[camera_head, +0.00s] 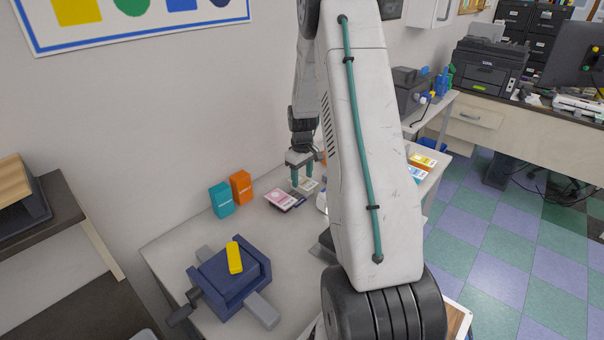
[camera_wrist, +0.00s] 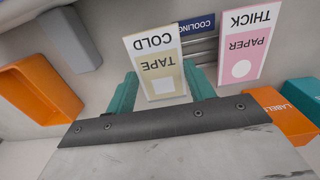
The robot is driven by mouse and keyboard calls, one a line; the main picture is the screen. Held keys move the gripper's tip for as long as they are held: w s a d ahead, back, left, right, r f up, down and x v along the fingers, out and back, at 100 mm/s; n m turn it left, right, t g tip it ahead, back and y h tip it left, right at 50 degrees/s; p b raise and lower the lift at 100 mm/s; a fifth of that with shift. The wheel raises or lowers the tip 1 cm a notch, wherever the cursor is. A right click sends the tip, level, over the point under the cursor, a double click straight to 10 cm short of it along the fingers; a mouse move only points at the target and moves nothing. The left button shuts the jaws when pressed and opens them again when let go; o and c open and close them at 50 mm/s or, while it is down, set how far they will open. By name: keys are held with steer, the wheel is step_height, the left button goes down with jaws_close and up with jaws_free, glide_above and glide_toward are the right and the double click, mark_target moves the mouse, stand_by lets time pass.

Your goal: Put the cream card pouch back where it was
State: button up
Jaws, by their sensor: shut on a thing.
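The cream card pouch (camera_wrist: 158,78) shows in the wrist view with an upside-down label reading COLD TAPE. It lies between the teal fingers of my gripper (camera_wrist: 163,88), which is shut on it. In the head view my gripper (camera_head: 302,179) points down over the far part of the table, with the pouch (camera_head: 309,186) at its fingertips. I cannot tell whether the pouch touches the table. A pink THICK PAPER pouch (camera_wrist: 243,47) is beside it, also seen in the head view (camera_head: 279,196). A dark blue piece marked COOLING (camera_wrist: 197,26) is partly hidden behind the cream pouch.
Teal (camera_head: 221,200) and orange (camera_head: 241,187) boxes stand by the wall, left of the pouches. An orange tray (camera_wrist: 38,88) shows in the wrist view. A blue fixture (camera_head: 228,282) with a yellow block (camera_head: 234,257) sits at the near left. The table (camera_head: 180,240) is bare between.

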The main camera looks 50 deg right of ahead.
mark_target(302, 181)
steer(key=shift+f, duration=0.35)
stand_by(0.3)
steer(key=o, duration=1.3)
steer(key=shift+o, duration=0.2)
steer(key=shift+r, duration=0.1)
step_height(302, 181, up, 8)
steer(key=shift+f, duration=0.15)
